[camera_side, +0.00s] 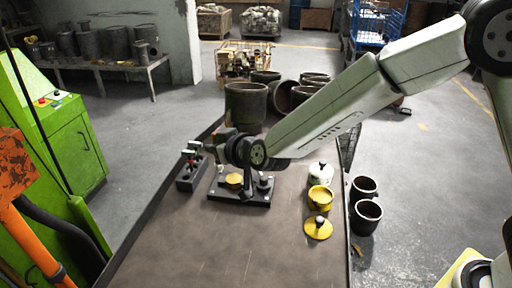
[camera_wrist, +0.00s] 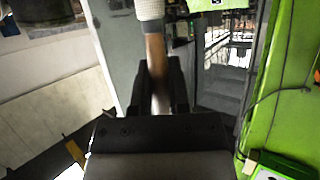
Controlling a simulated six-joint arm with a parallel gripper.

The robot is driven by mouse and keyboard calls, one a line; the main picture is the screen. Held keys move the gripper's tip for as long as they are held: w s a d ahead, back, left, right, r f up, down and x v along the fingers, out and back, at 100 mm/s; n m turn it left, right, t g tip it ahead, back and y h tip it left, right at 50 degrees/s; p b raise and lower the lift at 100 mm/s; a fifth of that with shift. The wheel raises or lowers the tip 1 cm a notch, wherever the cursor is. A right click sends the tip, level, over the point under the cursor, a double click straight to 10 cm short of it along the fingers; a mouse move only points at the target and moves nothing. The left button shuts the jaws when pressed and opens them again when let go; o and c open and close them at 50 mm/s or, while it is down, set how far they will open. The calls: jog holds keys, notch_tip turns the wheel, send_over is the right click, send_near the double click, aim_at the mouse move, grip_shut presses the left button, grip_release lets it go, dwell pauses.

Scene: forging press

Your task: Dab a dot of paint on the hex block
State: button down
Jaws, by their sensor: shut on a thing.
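My gripper (camera_wrist: 159,75) is shut on a wooden handle (camera_wrist: 156,50) with a whitish, fuzzy-looking head (camera_wrist: 150,9) in the wrist view. In the side view my gripper (camera_side: 222,143) is above the far part of the table, over a black fixture plate (camera_side: 255,198); the held tool is hard to make out there. A small yellow piece (camera_side: 235,179) sits on the plate, partly hidden by my wrist; I cannot tell whether it is the hex block. An open yellow pot (camera_side: 320,198) stands to the right, with a yellow lid (camera_side: 318,229) lying nearer the camera.
A white lidded pot (camera_side: 321,173) stands behind the yellow pot. A small rack (camera_side: 190,178) with coloured parts is left of the plate. The near table is clear. A green machine (camera_side: 75,135) stands left.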

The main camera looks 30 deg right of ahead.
jog(key=shift+d, duration=0.15)
jog(key=shift+d, duration=0.3)
jog(key=s+d+f+g, duration=0.1)
jog(key=s+d, duration=0.2)
jog(key=d, duration=0.4)
jog(key=s+d+f+g, duration=0.1)
jog(key=s+d+f, duration=0.1)
jog(key=s+d, duration=0.2)
jog(key=s+d+f+g+h, duration=0.1)
jog(key=s+d, duration=0.2)
jog(key=d, duration=0.7)
jog(key=shift+s+d+f+g, duration=0.25)
jog(key=shift+s+d+g, duration=0.05)
jog(key=shift+g, duration=0.1)
jog(key=shift+f, duration=0.15)
jog(key=shift+f, duration=2.8)
jog(key=shift+s+f, duration=0.1)
jog(key=shift+f, duration=0.65)
notch_tip(320, 180, up, 7)
dwell(1.3)
